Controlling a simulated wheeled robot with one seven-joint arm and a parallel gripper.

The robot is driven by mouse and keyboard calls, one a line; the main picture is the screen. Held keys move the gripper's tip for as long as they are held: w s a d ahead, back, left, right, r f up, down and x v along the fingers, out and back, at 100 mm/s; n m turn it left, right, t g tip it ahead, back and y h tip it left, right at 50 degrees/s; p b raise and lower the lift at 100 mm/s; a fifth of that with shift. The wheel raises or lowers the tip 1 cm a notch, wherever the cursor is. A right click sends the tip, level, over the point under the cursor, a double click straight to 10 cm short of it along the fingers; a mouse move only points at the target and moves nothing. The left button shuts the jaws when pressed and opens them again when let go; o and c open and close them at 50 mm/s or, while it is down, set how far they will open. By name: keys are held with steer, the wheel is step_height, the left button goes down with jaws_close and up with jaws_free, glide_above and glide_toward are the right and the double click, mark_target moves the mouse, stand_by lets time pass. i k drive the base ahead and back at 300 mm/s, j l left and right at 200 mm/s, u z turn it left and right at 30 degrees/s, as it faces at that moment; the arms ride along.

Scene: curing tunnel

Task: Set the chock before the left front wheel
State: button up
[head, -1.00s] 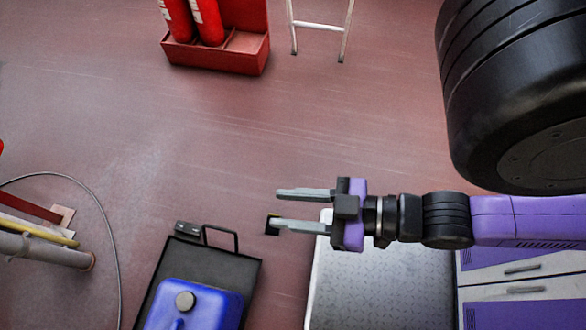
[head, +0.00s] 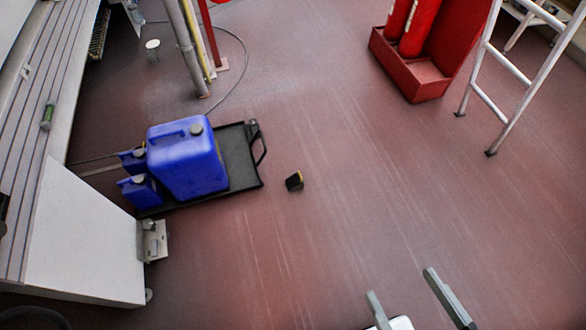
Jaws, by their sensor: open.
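The chock (head: 294,181), a small black wedge with a yellow edge, sits on the red floor, just right of the handle end of a black flat trolley. My gripper (head: 401,283) shows at the bottom edge as two grey fingers spread apart, with nothing between them. In the picture it is below and right of the chock, clear of it. No wheel that I can surely call the left front wheel shows. A dark curved shape (head: 32,319) is cut off at the bottom left corner, and I cannot tell what it is.
The black trolley (head: 240,160) carries blue canisters (head: 188,160). A white panelled machine (head: 85,235) stands left. A red bin (head: 408,72) with red cylinders and a white ladder (head: 500,85) stand upper right. Poles and a cable are at the top. The middle floor is open.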

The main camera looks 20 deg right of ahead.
mark_target(295, 181)
steer(key=k+l, duration=0.15)
steer(key=k, duration=0.35)
steer(key=i+j+u, duration=0.2)
steer(key=i, duration=1)
steer(key=i+l+u, duration=0.25)
steer(key=i, duration=0.95)
